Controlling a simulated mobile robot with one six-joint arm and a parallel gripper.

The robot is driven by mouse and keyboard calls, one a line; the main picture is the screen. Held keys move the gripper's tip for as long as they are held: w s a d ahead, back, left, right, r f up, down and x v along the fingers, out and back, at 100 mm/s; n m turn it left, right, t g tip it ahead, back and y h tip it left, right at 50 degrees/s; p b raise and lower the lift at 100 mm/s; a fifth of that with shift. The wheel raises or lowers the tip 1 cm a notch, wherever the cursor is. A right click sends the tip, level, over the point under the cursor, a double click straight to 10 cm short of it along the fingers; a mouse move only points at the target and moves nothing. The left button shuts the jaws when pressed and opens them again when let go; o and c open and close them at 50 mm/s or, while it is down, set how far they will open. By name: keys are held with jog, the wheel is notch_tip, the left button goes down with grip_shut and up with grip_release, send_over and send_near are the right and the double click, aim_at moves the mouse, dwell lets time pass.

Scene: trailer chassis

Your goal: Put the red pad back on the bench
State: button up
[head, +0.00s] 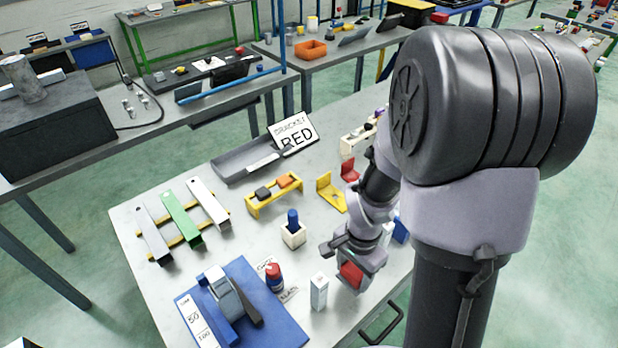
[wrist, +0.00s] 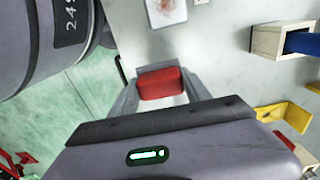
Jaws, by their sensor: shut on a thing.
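The red pad (head: 351,274) is a small red block with rounded edges. My gripper (head: 347,279) is shut on it near the bench's front right edge. In the wrist view the pad (wrist: 161,83) sits between the two fingers (wrist: 160,92), with the pale bench top around it. I cannot tell whether the pad touches the bench or is just above it. The bench (head: 135,225) is a light grey table top. My arm hides part of its right side.
A white carton (head: 319,292) and a red-and-blue bottle (head: 274,278) stand left of my gripper. A white holder with a blue piece (head: 293,232) stands behind them. A blue mat (head: 281,325) holds a grey-and-blue device.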

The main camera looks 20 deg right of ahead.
aim_at(346, 265)
jog(key=w, duration=0.2)
jog(key=w+f, duration=0.1)
jog(key=w, duration=0.1)
jog(key=shift+w+d, duration=0.1)
jog(key=shift+d, duration=0.25)
notch_tip(346, 265, down, 4)
jog(key=shift+w+r+b, duration=0.15)
jog(key=shift+b, duration=0.9)
jog(key=shift+r, duration=0.15)
jog(key=o, duration=1.3)
